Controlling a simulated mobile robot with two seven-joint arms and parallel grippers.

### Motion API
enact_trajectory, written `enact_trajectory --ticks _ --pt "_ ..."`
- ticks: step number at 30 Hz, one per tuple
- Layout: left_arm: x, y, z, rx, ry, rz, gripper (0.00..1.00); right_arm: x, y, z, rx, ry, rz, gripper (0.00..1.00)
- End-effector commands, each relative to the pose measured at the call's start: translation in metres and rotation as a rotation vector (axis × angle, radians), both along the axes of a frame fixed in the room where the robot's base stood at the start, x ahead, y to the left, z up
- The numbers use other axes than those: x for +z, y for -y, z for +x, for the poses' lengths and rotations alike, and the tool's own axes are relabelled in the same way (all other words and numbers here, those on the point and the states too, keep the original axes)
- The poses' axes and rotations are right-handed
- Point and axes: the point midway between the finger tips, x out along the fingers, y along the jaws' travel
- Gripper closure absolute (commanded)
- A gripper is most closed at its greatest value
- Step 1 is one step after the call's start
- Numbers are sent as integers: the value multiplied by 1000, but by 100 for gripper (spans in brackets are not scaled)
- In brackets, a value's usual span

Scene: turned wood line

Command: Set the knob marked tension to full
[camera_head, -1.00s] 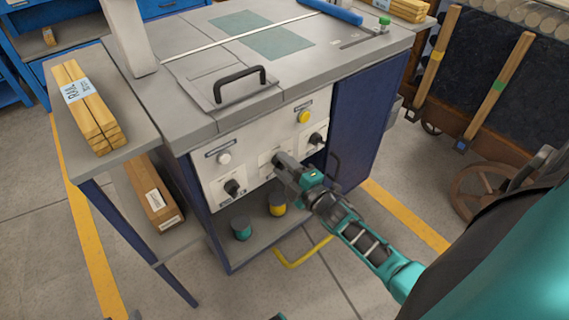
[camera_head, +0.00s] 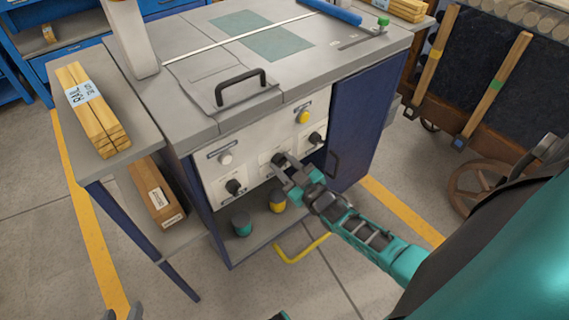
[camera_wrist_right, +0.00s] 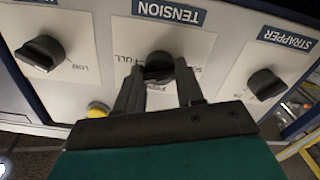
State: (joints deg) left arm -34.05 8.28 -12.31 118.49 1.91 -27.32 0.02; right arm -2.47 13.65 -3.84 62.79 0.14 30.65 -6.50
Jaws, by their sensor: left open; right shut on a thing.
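The dark tension knob (camera_wrist_right: 158,66) sits on a pale plate under the upside-down TENSION label (camera_wrist_right: 168,12) in the right wrist view. FULL reads at its left; other lettering beside and below it is partly hidden. The knob also shows on the white front panel in the head view (camera_head: 277,159). My right gripper (camera_wrist_right: 160,82) is shut on this knob, one finger on each side; it also shows in the head view (camera_head: 284,168). I cannot tell where the knob points. My left gripper (camera_head: 122,314) is open and empty at the bottom left edge, mostly out of view.
A dark knob (camera_head: 234,187) is at the panel's left, and the strapper knob (camera_wrist_right: 265,84) at its right. A white button (camera_head: 225,158) and yellow button (camera_head: 303,117) are above. Two small containers stand on the shelf below. A yellow bar (camera_head: 302,250) sticks out low in front.

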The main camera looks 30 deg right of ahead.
Motion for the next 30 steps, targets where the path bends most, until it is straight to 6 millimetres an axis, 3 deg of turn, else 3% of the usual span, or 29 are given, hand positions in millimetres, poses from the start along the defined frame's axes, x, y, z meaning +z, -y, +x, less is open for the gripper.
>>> enact_trajectory --ticks 15,30 --pt "4 -2 1 -6 3 9 57 -1 0 -1 0 -27 313 93" --pt "4 -2 1 -7 4 9 57 -1 0 0 0 -29 363 93"
